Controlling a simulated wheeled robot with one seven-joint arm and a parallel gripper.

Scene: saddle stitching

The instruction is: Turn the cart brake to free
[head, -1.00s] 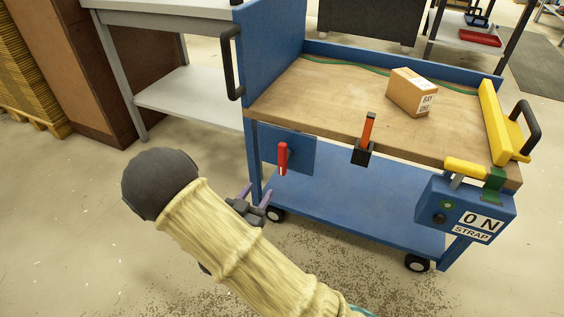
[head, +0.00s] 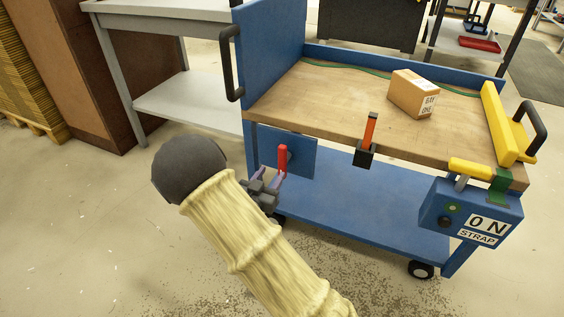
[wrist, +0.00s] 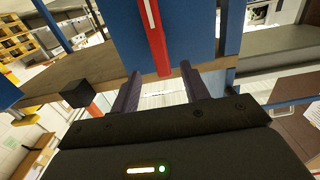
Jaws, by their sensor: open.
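The blue cart (head: 350,199) has a blue plate (head: 303,157) on its near left side, below the wooden top. A red lever (head: 283,159) is mounted on that plate and stands about upright. In the wrist view the red lever (wrist: 157,40) has a white stripe, and its end lies ahead of and between my fingers. My gripper (head: 271,174) is open just below and beside the lever, with nothing held. In the wrist view my gripper (wrist: 160,85) shows its two fingers apart. I cannot tell whether a finger touches the lever.
An orange-red handle (head: 370,130) in a black holder stands on the cart's front edge. A box (head: 414,94) lies on the wooden top (head: 330,100). A box marked ON STRAP (head: 470,214) hangs at the right corner. A grey table (head: 195,100) stands behind left.

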